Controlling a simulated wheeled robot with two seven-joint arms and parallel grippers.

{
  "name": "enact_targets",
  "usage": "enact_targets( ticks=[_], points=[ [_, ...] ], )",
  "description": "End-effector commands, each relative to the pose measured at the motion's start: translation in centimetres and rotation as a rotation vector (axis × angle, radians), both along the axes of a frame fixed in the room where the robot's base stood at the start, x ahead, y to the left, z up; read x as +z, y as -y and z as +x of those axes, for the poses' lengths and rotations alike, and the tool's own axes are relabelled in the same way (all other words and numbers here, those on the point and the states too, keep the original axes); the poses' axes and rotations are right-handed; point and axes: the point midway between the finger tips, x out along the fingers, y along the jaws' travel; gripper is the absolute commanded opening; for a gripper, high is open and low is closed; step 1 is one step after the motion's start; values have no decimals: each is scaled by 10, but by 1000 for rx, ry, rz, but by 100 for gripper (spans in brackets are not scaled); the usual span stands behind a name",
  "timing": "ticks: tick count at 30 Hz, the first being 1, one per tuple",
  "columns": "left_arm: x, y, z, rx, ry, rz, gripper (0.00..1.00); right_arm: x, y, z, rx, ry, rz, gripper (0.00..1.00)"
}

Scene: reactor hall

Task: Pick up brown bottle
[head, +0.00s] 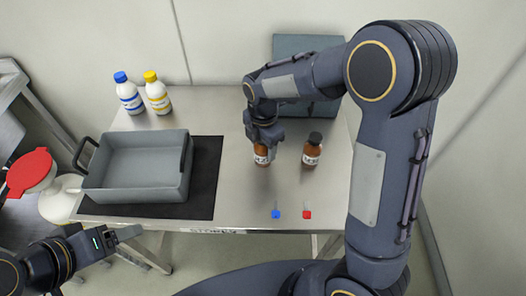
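Two brown bottles with white labels are on the steel table. One brown bottle (312,150) stands upright with its black cap showing, to the right of my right gripper. The other brown bottle (262,155) is directly below my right gripper (264,140), which hides its top. The gripper's fingers are at that bottle's upper end; whether they grip it is not clear. My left gripper (128,234) is at the lower left, off the table's front edge and away from the bottles. Its finger opening is not clear.
A grey tray (135,195) sits on a black mat (207,170) at left. Blue-capped (129,95) and yellow-capped (157,95) white bottles stand behind it. A grey case (300,46) is at the back. Small blue (276,213) and red (307,214) items lie near the front edge.

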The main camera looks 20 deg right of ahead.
Motion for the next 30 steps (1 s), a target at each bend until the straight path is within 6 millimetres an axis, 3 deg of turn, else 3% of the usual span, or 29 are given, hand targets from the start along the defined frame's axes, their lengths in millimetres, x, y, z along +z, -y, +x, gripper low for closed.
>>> enact_targets(
  ticks=[1,8,20,25,30],
  points=[
    [0,0,0,0,0,0,71,0,0,0,0,0,0,48],
    [0,0,0,0,0,0,71,1,0,0,0,1,0,20],
    [1,0,0,0,0,0,71,11,-1,1,0,1,2,20],
    [2,0,0,0,0,0,71,36,-1,0,1,5,3,19],
    [0,0,0,0,0,0,71,71,-10,-31,4,7,5,19]
  ],
)
